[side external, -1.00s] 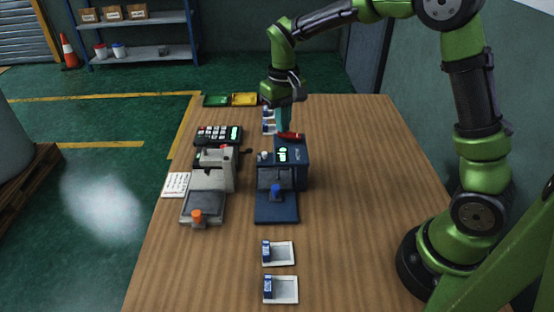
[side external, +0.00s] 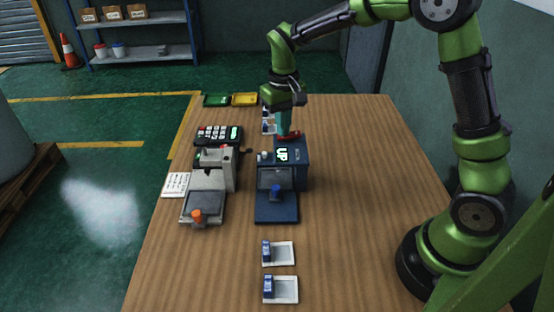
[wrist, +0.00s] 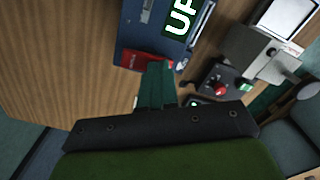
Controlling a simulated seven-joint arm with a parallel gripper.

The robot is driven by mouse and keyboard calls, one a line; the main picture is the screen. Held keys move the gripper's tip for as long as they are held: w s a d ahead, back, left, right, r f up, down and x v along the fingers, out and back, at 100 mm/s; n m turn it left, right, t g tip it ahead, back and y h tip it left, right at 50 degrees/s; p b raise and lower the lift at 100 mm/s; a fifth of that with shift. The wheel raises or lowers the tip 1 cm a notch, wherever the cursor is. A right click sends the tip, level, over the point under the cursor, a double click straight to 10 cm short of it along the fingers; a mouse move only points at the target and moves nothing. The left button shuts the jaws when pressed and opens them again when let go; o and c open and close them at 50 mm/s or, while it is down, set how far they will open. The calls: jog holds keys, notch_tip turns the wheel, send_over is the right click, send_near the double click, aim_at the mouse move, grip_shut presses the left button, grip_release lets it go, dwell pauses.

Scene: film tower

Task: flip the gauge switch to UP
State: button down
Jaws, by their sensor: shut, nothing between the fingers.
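The blue gauge (side external: 290,170) stands mid-table. Its small display (side external: 282,154) reads UP, and "UP" also shows large in the wrist view (wrist: 182,14). A red switch lever (side external: 291,136) is at the back of the gauge's top; in the wrist view the red part (wrist: 142,61) lies beside the gauge body. My gripper (side external: 284,133) points down at the red lever, its teal fingers shut and empty. In the wrist view the fingers (wrist: 157,85) reach the red part's edge; whether they touch it I cannot tell.
A grey press-like device (side external: 213,172) stands left of the gauge, with a keypad (side external: 219,135) behind it. Two white trays (side external: 283,290) with blue items lie in front. Green (side external: 216,100) and yellow bins (side external: 245,99) sit at the back. The table's right side is clear.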

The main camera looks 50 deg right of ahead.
notch_tip(320, 180, up, 7)
dwell(0.7)
jog(key=shift+f, duration=0.1)
jog(key=s+a+r+t+y, duration=0.1)
jog(key=s+r+t, duration=0.1)
jog(key=s, duration=0.8)
jog(key=s+a+r+m+t+y, duration=0.1)
jog(key=s+t, duration=0.4)
jog(key=s, duration=0.5)
jog(key=shift+a+r, duration=0.5)
jog(key=shift+r, duration=0.45)
